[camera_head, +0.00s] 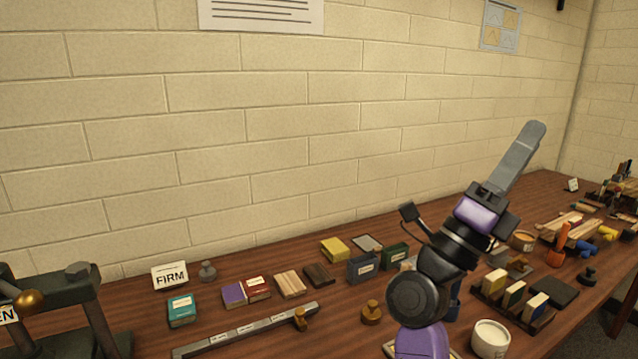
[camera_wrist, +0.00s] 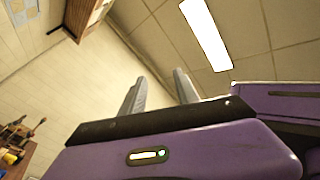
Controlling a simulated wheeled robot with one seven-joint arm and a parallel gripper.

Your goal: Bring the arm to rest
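My arm rises over the right part of the wooden table, purple and black. My gripper (camera_head: 535,127) points up and to the right, well above the table and in front of the block wall. In the head view its grey fingers overlap and look like one bar. In the wrist view the two fingers of my gripper (camera_wrist: 159,77) stand apart with nothing between them. The wrist camera looks toward the ceiling and wall.
The table (camera_head: 235,265) holds a FIRM sign (camera_head: 170,275), small coloured boxes, a long grey bar (camera_head: 245,330), a white tub (camera_head: 490,338) and a block rack (camera_head: 513,300). A dark frame (camera_head: 60,310) stands at the left. The air around my gripper is clear.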

